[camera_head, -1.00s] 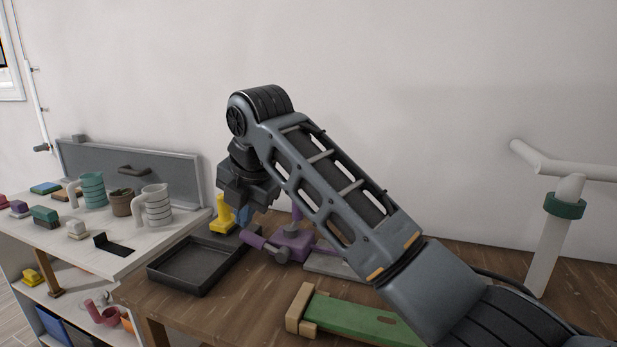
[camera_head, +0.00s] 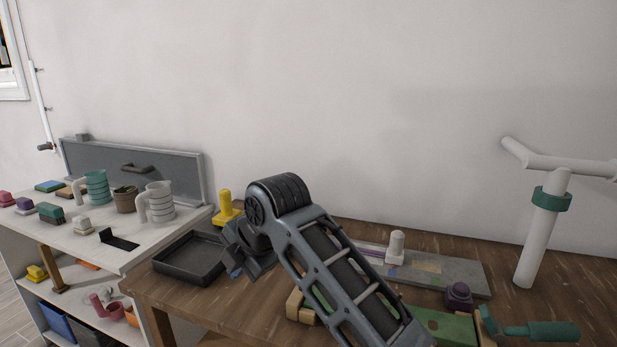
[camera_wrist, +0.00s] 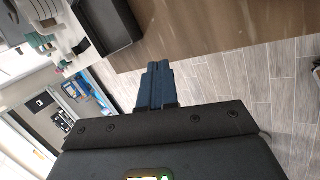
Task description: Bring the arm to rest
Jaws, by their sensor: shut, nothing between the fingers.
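My arm reaches up from the bottom of the head view and bends at the elbow over the wooden table. My gripper (camera_head: 236,265) hangs past the bend, partly hidden by my own wrist, near the black tray's right side. In the wrist view my gripper (camera_wrist: 157,68) shows two blue fingers pressed together, with nothing between them. Below them lie the table's edge and the tiled floor.
The black tray (camera_head: 187,263) sits at the wooden table's (camera_head: 210,310) left end. A yellow piece (camera_head: 226,208) stands behind it. A grey slab (camera_head: 440,271) and a green piece (camera_head: 445,326) lie to the right. The white rack (camera_head: 75,240) holds mugs at left.

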